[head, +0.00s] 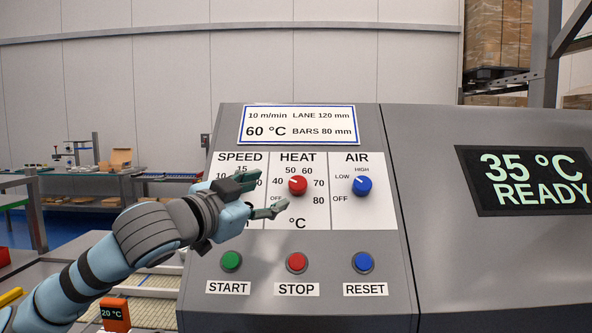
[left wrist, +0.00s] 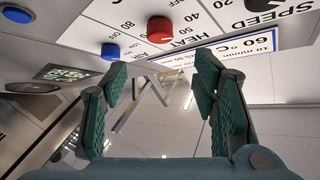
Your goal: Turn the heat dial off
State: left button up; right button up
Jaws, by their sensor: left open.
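The red heat dial (head: 297,186) sits in the middle of the control panel, under the word HEAT, with OFF at its lower left and numbers from 40 to 80 around it. Its pale pointer mark seems to face up-left, near 40. My left gripper (head: 267,194) is open and empty, left of the heat dial and in front of the speed scale. The fingers appear apart from the dial. In the left wrist view the heat dial (left wrist: 160,29) shows beyond the open fingers, near the top. The speed dial is hidden behind my gripper in the head view. My right gripper is out of view.
The blue air dial (head: 362,186) is right of the heat dial. Green START (head: 231,261), red STOP (head: 297,262) and blue RESET (head: 363,262) buttons are below. A sign (head: 297,125) reads 60 °C. The display (head: 525,180) reads 35 °C READY.

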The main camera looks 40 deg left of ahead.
pick_arm(q)
jog(key=p, duration=0.4)
send_near(299, 182)
jog(key=w+r, duration=0.1)
jog(key=w+p, duration=0.1)
jog(key=w, duration=0.3)
jog(key=w+a+p, duration=0.1)
jog(key=w, duration=0.2)
jog(key=shift+a+f+p, duration=0.1)
jog(key=shift+f+p, duration=0.2)
jog(key=shift+f, duration=0.1)
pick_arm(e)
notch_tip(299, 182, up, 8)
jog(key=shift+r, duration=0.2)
pick_arm(q)
jog(key=shift+s, duration=0.15)
jog(key=shift+c, duration=0.9)
jog(key=shift+f, duration=0.1)
jog(key=c, duration=1)
